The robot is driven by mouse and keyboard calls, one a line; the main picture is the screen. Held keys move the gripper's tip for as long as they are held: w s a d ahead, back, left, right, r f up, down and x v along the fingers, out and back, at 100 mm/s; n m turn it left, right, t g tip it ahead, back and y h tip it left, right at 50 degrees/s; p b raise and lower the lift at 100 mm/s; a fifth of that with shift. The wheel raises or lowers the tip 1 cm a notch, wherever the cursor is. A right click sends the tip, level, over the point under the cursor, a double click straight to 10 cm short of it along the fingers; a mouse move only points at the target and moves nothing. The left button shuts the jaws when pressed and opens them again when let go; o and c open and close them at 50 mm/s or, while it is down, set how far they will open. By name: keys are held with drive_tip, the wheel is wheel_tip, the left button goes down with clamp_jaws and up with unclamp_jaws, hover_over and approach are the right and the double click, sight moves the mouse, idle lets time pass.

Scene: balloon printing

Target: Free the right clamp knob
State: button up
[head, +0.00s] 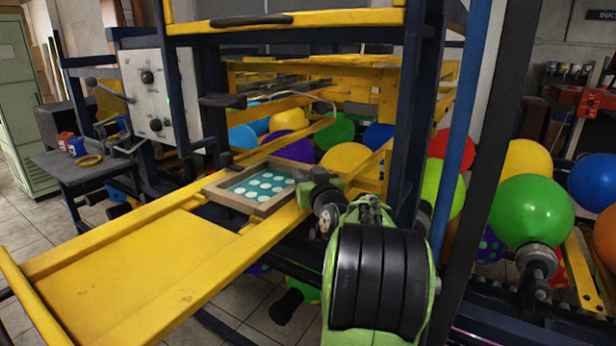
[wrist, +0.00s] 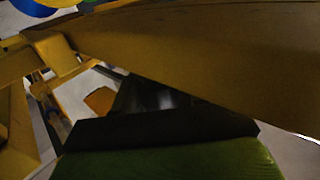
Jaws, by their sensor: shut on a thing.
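The screen frame (head: 254,209), wooden with a mesh of pale dots on teal, lies on the yellow rails. My gripper (head: 320,186) is at the frame's right side, its green fingers on either side of a dark piece, the right clamp knob (head: 319,174). The gripper is shut on it, and the fingers hide most of it. The left clamp knob (head: 227,158) is dark and stands at the frame's far left corner. In the wrist view a green finger with a dark pad (wrist: 155,129) fills the bottom, under a yellow beam; the knob is not clear there.
The yellow rail (head: 180,299) runs below my gripper, and a dark blue post (head: 406,130) stands close behind it. A blue pole (head: 463,140) rises to the right. Balloons (head: 350,160) fill the space behind the frame. A yellow plate (head: 140,258) lies clear at left.

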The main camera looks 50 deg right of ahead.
drive_tip(key=shift+f+m+g+h+b, duration=0.1)
drive_tip(key=shift+m+g+h+b, duration=0.4)
drive_tip(key=shift+m+g+h, duration=0.6)
drive_tip(key=shift+c, duration=0.2)
drive_tip(key=shift+s+d+m+g+h+b, duration=0.2)
drive_tip(key=shift+m+g+h+b, duration=0.1)
drive_tip(key=shift+m+g+h, duration=0.4)
drive_tip(key=o, duration=1)
drive_tip(key=shift+c, duration=0.2)
drive_tip(key=v, duration=1.5)
drive_tip(key=shift+s+a, duration=0.2)
drive_tip(key=shift+a, duration=0.15)
